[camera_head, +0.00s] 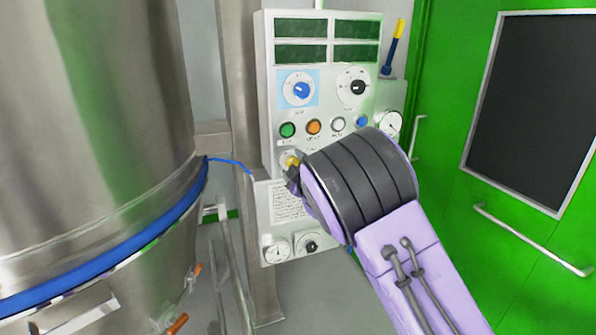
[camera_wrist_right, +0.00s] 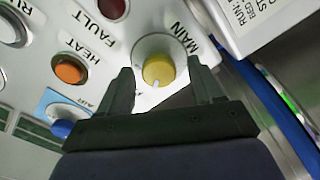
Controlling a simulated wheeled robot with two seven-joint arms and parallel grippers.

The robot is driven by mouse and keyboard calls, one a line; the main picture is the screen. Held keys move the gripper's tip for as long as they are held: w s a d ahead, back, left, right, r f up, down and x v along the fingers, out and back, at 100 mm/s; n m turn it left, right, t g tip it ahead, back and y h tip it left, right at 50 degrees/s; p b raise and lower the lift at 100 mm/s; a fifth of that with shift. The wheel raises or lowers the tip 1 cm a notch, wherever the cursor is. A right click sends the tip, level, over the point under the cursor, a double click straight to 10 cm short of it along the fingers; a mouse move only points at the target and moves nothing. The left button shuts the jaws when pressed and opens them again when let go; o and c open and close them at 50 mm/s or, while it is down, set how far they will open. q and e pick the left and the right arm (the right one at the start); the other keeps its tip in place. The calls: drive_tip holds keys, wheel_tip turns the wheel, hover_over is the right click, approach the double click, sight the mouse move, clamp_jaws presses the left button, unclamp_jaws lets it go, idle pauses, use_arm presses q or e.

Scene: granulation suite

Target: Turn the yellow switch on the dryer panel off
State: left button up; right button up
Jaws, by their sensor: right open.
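The yellow switch (camera_head: 291,161) is a round knob on the lower left of the dryer panel (camera_head: 264,100), partly hidden by my right gripper in the head view. In the right wrist view the yellow switch (camera_wrist_right: 158,71) sits on a pale round plate beside the word MAIN, with a white mark on its rim facing my gripper. My right gripper (camera_wrist_right: 160,83) is open, with one dark finger on each side of the knob; I cannot tell whether they touch it. In the head view my right gripper (camera_head: 293,172) is mostly hidden behind its own wrist. My left gripper is not in view.
An orange HEAT button (camera_wrist_right: 69,70) and a dark red FAULT button (camera_wrist_right: 112,8) are near the switch. A blue selector knob (camera_head: 301,90) and a black one (camera_head: 358,87) are higher up. A steel vessel (camera_head: 90,120) stands left, a green door (camera_head: 450,120) right.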

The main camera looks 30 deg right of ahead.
drive_tip(key=b+v, duration=0.2)
drive_tip(key=v, duration=0.8)
drive_tip(key=shift+w, duration=0.15)
drive_tip(key=s+a+f+m+g, duration=0.1)
drive_tip(key=s+f+m+g, duration=0.2)
drive_tip(key=f, duration=0.6)
drive_tip(key=s+a+f+m+g, duration=0.1)
drive_tip(key=s+f+m, duration=0.35)
drive_tip(key=f, duration=0.45)
drive_tip(key=s+a+f+m+g, duration=0.25)
drive_tip(key=f+m, duration=0.25)
drive_tip(key=f, duration=0.4)
drive_tip(key=s+a+f+m+g, duration=0.1)
drive_tip(key=s+f+g, duration=0.3)
drive_tip(key=s+f, duration=0.5)
drive_tip(key=s+a+f+m+g, duration=0.2)
drive_tip(key=s+a+f+g, duration=0.2)
drive_tip(key=s+f, duration=0.6)
drive_tip(key=s, duration=0.8)
drive_tip(key=shift+y, duration=0.3)
drive_tip(key=shift+s+f, duration=0.1)
drive_tip(key=shift+f, duration=0.05)
